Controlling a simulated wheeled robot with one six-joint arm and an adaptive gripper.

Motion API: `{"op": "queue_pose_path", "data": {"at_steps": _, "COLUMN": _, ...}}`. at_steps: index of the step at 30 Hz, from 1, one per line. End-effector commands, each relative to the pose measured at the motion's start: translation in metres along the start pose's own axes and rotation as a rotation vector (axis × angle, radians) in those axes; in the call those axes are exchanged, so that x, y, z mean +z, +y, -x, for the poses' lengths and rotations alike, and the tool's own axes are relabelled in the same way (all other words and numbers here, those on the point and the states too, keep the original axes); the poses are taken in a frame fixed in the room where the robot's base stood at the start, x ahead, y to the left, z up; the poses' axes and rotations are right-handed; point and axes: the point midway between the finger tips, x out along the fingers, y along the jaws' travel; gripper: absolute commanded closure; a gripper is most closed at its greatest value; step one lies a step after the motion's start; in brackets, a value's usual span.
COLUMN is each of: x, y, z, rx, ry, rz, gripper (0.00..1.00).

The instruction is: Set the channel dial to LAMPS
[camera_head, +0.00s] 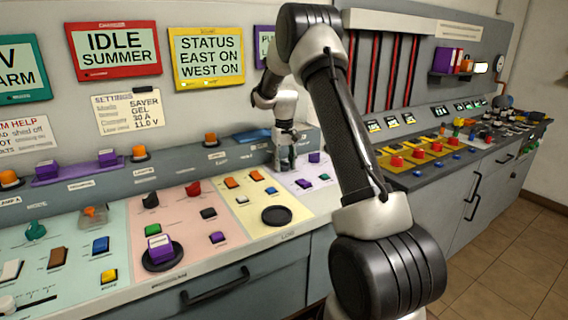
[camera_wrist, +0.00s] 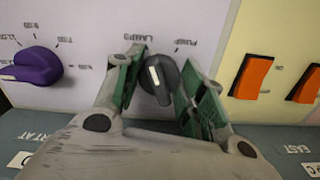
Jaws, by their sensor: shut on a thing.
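The channel dial (camera_wrist: 158,80) is a dark knob with a white pointer line, on a pale lilac panel. The upside-down labels LAMPS (camera_wrist: 137,36) and PUMP (camera_wrist: 184,46) stand beyond it in the wrist view. The white line points up and slightly left in that view, toward the LAMPS side. My gripper (camera_wrist: 163,78) has its green-padded fingers on either side of the dial and is shut on it. In the head view my gripper (camera_head: 286,162) reaches down to the back of the lilac panel and hides the dial.
A purple knob (camera_wrist: 38,66) and orange rocker switches (camera_wrist: 251,76) flank the dial in the wrist view. The yellow panel (camera_head: 240,204) lies left of the lilac one in the head view. A grey ledge (camera_head: 222,158) with labels runs behind the panels.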

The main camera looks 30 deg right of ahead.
Motion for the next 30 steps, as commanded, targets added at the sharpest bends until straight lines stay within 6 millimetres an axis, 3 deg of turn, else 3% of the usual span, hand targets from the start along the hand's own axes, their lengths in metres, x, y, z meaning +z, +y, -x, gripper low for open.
{"op": "queue_pose_path", "data": {"at_steps": 12, "x": -0.0006, "y": 0.0005, "z": 0.0006, "rx": 0.000, "ry": 0.002, "rz": 0.142, "gripper": 0.84}}
{"op": "queue_pose_path", "data": {"at_steps": 26, "x": -0.0007, "y": 0.0006, "z": 0.0007, "rx": 0.001, "ry": 0.002, "rz": 0.152, "gripper": 0.84}}
{"op": "queue_pose_path", "data": {"at_steps": 27, "x": -0.0006, "y": 0.0006, "z": 0.0006, "rx": 0.001, "ry": 0.002, "rz": 0.152, "gripper": 0.53}}
{"op": "queue_pose_path", "data": {"at_steps": 30, "x": -0.0005, "y": 0.0005, "z": 0.0005, "rx": 0.000, "ry": 0.002, "rz": 0.152, "gripper": 0.38}}
